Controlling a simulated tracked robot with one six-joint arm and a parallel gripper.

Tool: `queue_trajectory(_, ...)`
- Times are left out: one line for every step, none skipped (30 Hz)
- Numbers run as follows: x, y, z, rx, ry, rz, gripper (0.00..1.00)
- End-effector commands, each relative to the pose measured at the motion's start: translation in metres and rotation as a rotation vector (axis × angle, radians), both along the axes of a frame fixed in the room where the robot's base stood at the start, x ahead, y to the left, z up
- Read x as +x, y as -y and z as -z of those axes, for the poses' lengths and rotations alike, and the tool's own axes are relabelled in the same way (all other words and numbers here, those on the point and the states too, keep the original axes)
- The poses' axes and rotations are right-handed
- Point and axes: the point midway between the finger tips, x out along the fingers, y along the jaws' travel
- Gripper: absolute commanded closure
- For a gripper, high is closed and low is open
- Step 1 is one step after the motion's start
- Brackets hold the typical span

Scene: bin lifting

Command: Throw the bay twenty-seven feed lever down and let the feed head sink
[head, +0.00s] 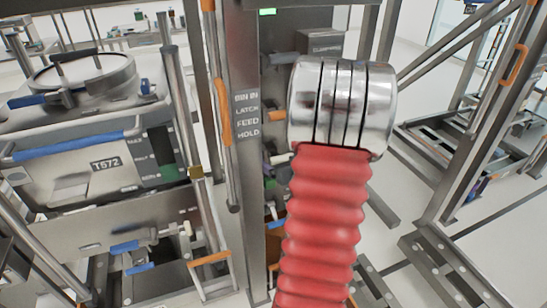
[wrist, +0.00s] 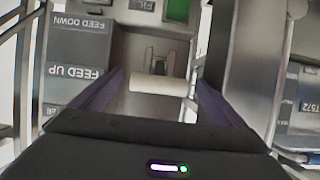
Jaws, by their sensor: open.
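In the wrist view, a pale cylindrical lever handle (wrist: 158,86) lies crosswise in front of a grey recessed panel, with a dark bracket behind it. My gripper (wrist: 158,77) is open, with one dark finger on each side of the handle. Neither finger clearly touches it. Upside-down signs, FEED UP (wrist: 78,71) and FEED DOWN (wrist: 80,24), stand to the left of the handle. In the head view my red-sleeved arm hides the lever and gripper. I cannot make out the feed head for certain.
A steel bin (head: 75,172) marked T572 stands left in the head view. A steel post (head: 245,200) carries a sign (head: 248,115) reading BIN IN, LATCH, FEED, HOLD. A green light (head: 267,12) shows above. Frames with orange handles (head: 515,64) stand right.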

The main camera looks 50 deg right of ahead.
Motion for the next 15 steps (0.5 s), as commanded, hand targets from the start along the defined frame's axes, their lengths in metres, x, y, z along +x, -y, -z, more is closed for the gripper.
queue_trajectory(0.006,0.003,0.003,0.000,-0.001,-0.002,0.06)
queue_trajectory(0.008,0.004,0.004,0.000,-0.001,-0.002,0.06)
queue_trajectory(0.012,0.007,0.007,0.000,-0.001,-0.001,0.06)
queue_trajectory(0.015,0.009,0.008,0.000,-0.001,-0.001,0.06)
queue_trajectory(0.018,0.010,0.009,0.001,-0.002,-0.001,0.06)
queue_trajectory(0.023,0.012,0.012,0.001,-0.002,-0.002,0.06)
queue_trajectory(0.026,0.014,0.013,0.001,-0.002,-0.002,0.06)
queue_trajectory(0.028,0.016,0.014,0.001,-0.002,-0.002,0.06)
queue_trajectory(0.032,0.019,0.016,0.001,-0.002,-0.001,0.06)
queue_trajectory(0.035,0.021,0.018,0.001,-0.001,-0.001,0.06)
queue_trajectory(0.038,0.022,0.019,0.001,-0.002,-0.001,0.06)
queue_trajectory(0.043,0.024,0.021,0.000,-0.001,-0.002,0.06)
queue_trajectory(0.046,0.026,0.022,0.000,-0.001,-0.002,0.06)
queue_trajectory(0.048,0.028,0.024,0.000,-0.001,-0.002,0.06)
queue_trajectory(0.051,0.030,0.025,0.000,-0.001,-0.002,0.06)
